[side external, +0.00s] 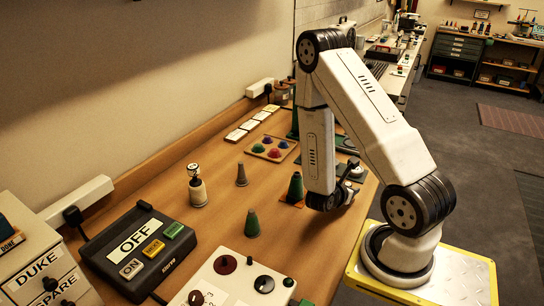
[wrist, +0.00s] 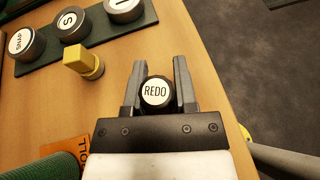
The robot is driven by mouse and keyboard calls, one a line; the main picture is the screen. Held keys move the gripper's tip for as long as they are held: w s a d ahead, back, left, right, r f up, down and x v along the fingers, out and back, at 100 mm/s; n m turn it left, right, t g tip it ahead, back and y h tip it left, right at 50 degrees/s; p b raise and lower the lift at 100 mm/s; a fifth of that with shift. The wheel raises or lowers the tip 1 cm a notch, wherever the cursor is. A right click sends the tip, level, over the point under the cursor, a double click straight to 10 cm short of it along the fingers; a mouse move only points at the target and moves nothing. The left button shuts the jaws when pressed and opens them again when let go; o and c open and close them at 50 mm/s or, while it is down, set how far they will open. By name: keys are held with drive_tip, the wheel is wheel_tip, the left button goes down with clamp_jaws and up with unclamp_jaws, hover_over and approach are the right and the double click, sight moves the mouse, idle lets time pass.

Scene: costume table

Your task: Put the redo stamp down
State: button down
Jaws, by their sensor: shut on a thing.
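The redo stamp (wrist: 156,92) shows in the wrist view as a round white face lettered REDO in a dark rim. My gripper (wrist: 158,70) has one grey finger on each side of it and is shut on it. The wooden table top (wrist: 125,55) shows beyond the fingers. I cannot tell whether the stamp's underside touches the table or hangs above it. In the side view my arm's end is low over the table's right edge, and the arm hides most of the stamp's surroundings.
A dark green rack (wrist: 93,28) with several round lettered stamps lies at upper left. A yellow peg (wrist: 80,60) stands just below it. An orange card (wrist: 68,152) and a green cone (side external: 295,187) are close to my wrist. Bare wood lies between peg and gripper.

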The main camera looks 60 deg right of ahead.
drive_tip(key=shift+f, duration=0.6)
drive_tip(key=shift+c, duration=2)
unclamp_jaws()
drive_tip(key=shift+r, duration=0.1)
drive_tip(key=shift+a+r, duration=0.1)
drive_tip(key=shift+r, duration=0.5)
drive_tip(key=shift+v, duration=5.9)
drive_tip(key=shift+f, duration=0.15)
